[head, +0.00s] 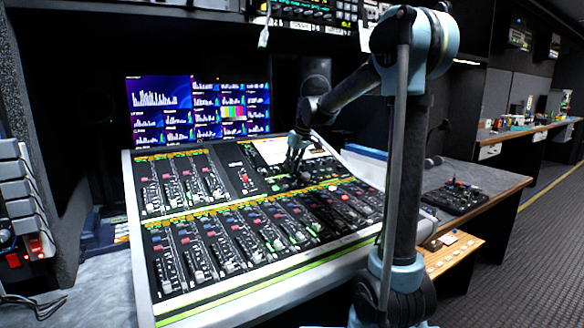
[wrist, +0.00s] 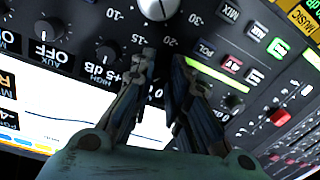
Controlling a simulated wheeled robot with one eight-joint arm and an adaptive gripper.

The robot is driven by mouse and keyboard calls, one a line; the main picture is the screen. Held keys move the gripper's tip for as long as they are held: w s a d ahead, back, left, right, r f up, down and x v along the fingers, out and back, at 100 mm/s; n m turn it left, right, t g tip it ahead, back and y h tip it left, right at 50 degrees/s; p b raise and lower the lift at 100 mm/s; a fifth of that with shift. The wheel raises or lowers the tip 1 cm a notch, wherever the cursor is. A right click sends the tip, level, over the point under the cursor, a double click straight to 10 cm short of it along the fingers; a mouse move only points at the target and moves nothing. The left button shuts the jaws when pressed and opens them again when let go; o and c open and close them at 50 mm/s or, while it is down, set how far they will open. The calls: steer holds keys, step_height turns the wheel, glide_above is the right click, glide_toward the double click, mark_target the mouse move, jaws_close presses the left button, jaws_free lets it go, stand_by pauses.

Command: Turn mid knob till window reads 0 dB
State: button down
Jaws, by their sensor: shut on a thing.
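My gripper (wrist: 163,62) points at the mixing console panel in the wrist view, its two fingers close together and shut on a small knob that they almost wholly hide. This knob stands in the row just right of the knob with the "HIGH" label (wrist: 100,72), which fits the mid knob. The window by HIGH reads +5 dB (wrist: 118,76). The mid label and its window are hidden behind my fingers, so its reading cannot be told. In the head view my gripper (head: 292,172) is at the console's upper right panel, and the knob is too small to make out.
A larger knob (wrist: 158,8) with a numbered scale stands above my fingertips. Lit buttons (wrist: 231,63) and a red knob (wrist: 279,117) lie to the right. In the head view, the console (head: 150,300) has rows of faders, with monitors (head: 160,97) behind.

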steer(key=shift+n, duration=0.3)
steer(key=c, duration=1.5)
jaws_free()
steer(key=shift+d+r, duration=0.1)
steer(key=shift+r, duration=0.05)
steer(key=v, duration=1.1)
steer(key=shift+s+d+r, duration=0.1)
steer(key=shift+r, duration=0.2)
